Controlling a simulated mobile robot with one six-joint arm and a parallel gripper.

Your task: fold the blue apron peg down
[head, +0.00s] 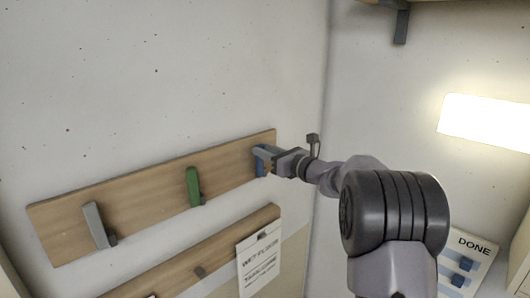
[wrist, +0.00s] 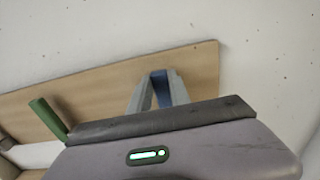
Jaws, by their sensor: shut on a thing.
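The blue apron peg (head: 259,166) is at the right end of the upper wooden board (head: 150,208) on the wall. My gripper (head: 266,160) is at this peg, with its jaws shut on it. In the wrist view the blue peg (wrist: 161,90) shows between the two grey fingers of my gripper (wrist: 160,86). The peg's lower part and its mount are hidden by my gripper, so I cannot tell its exact angle.
A green peg (head: 193,187) and a grey peg (head: 97,225) stand to the left on the same board. A lower board (head: 180,262) carries a paper sign (head: 259,262). A side wall stands close on the right, with a lit lamp (head: 486,121).

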